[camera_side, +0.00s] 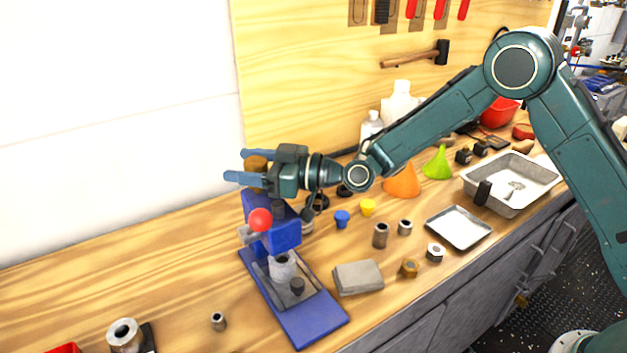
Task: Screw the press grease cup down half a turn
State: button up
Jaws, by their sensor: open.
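The blue press (285,236) stands on the wooden bench, with a red ball (260,219) on its lever. A brass-brown round cap (256,162), which looks like the grease cup, shows at the top of the press. My gripper (237,165) is level with it and points left. Its two blue-grey fingers are spread apart, one on each side of the cap in the picture. I cannot tell whether they touch it. The lower finger and the gripper body hide the cup's lower part and the top of the press.
Metal bushings, nuts, blue and yellow caps, funnels (402,182) and a metal tray (458,228) stand further right. A steel ring (124,334) is at front left. The bench left of the press is mostly clear.

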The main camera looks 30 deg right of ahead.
jog(key=v, duration=1.3)
jog(key=shift+s, duration=0.2)
jog(key=shift+d, duration=0.15)
jog(key=shift+v, duration=0.9)
jog(key=shift+f, duration=0.15)
jog(key=shift+x, duration=6.85)
jog(key=c, duration=1)
